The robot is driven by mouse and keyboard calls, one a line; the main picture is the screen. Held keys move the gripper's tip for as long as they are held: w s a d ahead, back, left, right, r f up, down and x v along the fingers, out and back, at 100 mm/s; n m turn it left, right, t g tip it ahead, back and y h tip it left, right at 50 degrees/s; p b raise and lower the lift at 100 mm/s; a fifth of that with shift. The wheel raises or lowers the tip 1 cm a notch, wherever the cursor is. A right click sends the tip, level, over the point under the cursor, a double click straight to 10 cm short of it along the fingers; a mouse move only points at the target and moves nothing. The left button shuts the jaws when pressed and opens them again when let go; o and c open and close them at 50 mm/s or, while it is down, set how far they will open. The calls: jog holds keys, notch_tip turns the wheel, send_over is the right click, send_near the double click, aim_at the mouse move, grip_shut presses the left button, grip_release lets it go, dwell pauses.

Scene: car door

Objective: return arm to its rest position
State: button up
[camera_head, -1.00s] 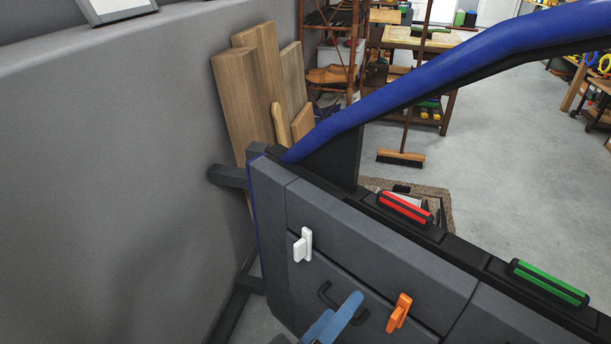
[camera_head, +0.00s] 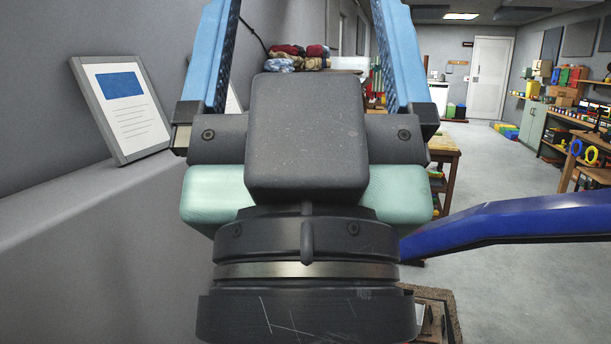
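My gripper (camera_head: 305,40) is raised close in front of the camera and fills the middle of the view. It points upward, with its two blue fingers spread wide apart and nothing between them. The fingertips run out of the top of the picture. The blue frame bar of the car door (camera_head: 510,218) comes out from behind my wrist at the right; the gripper appears apart from it.
A framed notice (camera_head: 122,108) stands on the grey ledge (camera_head: 90,225) at the left. Behind are a wooden workbench (camera_head: 446,165) and shelves of colourful items at the right. Open grey floor (camera_head: 500,165) lies at the right. My gripper hides the centre.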

notch_tip(320, 180, up, 20)
jog(key=p, duration=1.7)
jog(key=shift+f, duration=0.25)
jog(key=shift+w, duration=0.1)
